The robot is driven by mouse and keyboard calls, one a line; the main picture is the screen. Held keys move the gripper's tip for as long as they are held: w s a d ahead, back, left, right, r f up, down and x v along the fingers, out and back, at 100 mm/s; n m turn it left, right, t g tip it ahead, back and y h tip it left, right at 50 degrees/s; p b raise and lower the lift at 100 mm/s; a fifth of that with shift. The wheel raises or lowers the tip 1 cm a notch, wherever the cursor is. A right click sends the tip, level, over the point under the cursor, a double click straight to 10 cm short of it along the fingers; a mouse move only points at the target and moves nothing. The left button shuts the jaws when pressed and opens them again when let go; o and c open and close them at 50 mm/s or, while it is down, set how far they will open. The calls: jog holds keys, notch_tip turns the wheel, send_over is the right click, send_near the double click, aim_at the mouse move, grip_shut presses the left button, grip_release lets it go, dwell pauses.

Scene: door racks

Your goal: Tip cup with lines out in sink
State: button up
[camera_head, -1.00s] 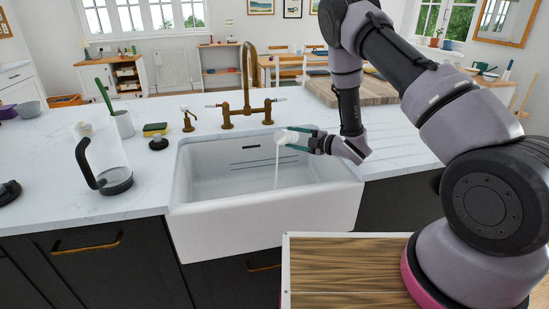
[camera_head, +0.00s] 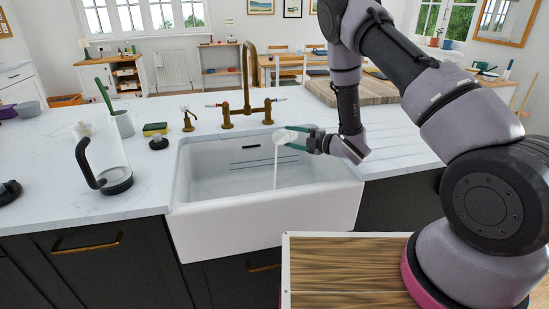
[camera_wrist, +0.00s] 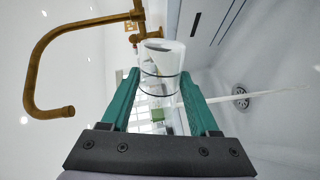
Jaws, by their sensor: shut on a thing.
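The cup with lines (camera_wrist: 160,75) is white with dark lines around it. In the wrist view it sits between the two green fingers of my gripper (camera_wrist: 160,98), which is shut on it. In the head view the cup (camera_head: 285,137) is held over the white sink (camera_head: 265,222), tilted with its mouth downward. A thin pale stream (camera_head: 275,168) falls from it into the basin. In the wrist view the stream runs toward the round drain (camera_wrist: 243,101) in the sink (camera_wrist: 275,60).
A brass tap (camera_head: 247,85) stands behind the sink; its curved spout (camera_wrist: 45,60) is close in the wrist view. A clear jug with a black handle (camera_head: 103,165), a sponge (camera_head: 155,129) and a brush holder (camera_head: 122,124) are left of the sink.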

jog(key=shift+s+a+r, duration=0.15)
jog(key=shift+s+a+r+n, duration=0.2)
jog(key=shift+r+n, duration=0.25)
jog(key=shift+n, duration=0.65)
dwell(0.8)
jog(key=shift+d, duration=0.1)
jog(key=f+m, duration=0.1)
jog(key=w+d+m, duration=0.1)
jog(key=m, duration=0.1)
jog(key=shift+w+f, duration=0.25)
jog(key=shift+f, duration=0.15)
jog(key=shift+w+d+r+m, duration=0.1)
jog(key=shift+d+r+m, duration=0.15)
jog(key=shift+m, duration=0.45)
jog(key=m, duration=0.1)
jog(key=r+m+y, duration=0.1)
jog(key=m, duration=0.1)
jog(key=shift+a+r+m+g, duration=0.1)
jog(key=shift+r+m+g, duration=0.2)
jog(key=shift+g, duration=0.1)
jog(key=w+r+m, duration=0.1)
jog(key=m, duration=0.2)
jog(key=w+d+r+m, duration=0.1)
jog(key=m, duration=0.1)
jog(key=w+d+r+m+y+b, duration=0.1)
jog(key=m, duration=0.2)
jog(key=shift+w+d+r+m, duration=0.15)
jog(key=shift+w+r+m, duration=0.05)
jog(key=shift+r+m, duration=0.1)
